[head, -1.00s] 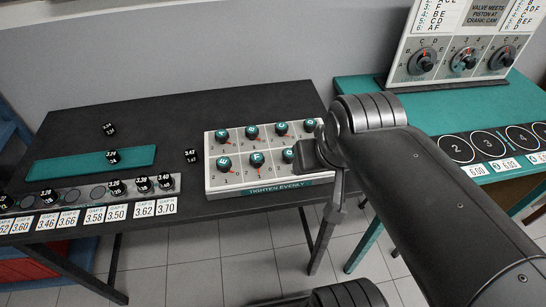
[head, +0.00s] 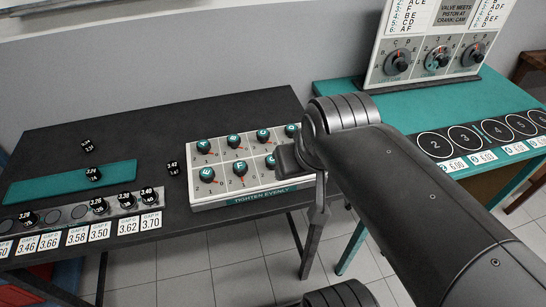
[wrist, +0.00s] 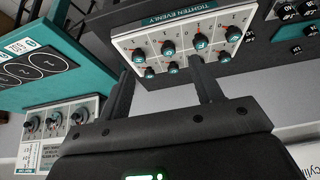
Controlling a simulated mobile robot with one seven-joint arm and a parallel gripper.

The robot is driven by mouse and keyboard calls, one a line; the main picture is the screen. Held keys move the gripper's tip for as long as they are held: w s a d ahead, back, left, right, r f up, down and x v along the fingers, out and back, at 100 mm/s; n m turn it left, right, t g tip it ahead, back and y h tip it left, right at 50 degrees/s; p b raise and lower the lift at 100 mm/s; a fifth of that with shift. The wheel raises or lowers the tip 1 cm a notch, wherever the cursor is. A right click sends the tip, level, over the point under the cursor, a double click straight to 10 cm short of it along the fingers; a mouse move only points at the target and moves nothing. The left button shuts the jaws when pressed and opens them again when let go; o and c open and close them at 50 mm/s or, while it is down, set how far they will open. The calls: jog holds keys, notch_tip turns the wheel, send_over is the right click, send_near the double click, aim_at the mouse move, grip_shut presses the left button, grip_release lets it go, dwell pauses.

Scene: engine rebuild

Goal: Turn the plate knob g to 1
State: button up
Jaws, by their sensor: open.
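The plate is a white box with two rows of teal-capped black knobs and a "TIGHTEN EVENLY" label (head: 262,196). Knob g (head: 270,160) is in the front row, right of knob F (head: 240,168), with my gripper (head: 288,160) close at its right. In the wrist view the plate appears upside down, and knob g seems to be the front-row knob (wrist: 168,48) second from the left. My gripper (wrist: 162,66) is open, its two fingers apart over the plate and empty. I cannot read knob g's pointer. The knob at the front right is hidden by my arm in the head view.
The plate stands on a black table (head: 150,130). Left of it are a small black marked piece (head: 173,168), a teal strip (head: 70,184) and a row of shims with number cards. At right, a teal table (head: 420,115) carries a dial panel (head: 432,55).

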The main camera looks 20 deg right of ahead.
jog(key=w+n+g, duration=0.2)
jog(key=w, duration=0.6)
jog(key=n+g, duration=0.3)
jog(key=g, duration=0.1)
send_over(272, 163)
jog(key=w, duration=0.1)
notch_tip(272, 163, down, 5)
jog(key=f, duration=1.1)
jog(key=shift+w+d, duration=0.15)
jog(key=shift+d, duration=0.1)
jog(key=shift+r, duration=0.1)
jog(key=c, duration=1)
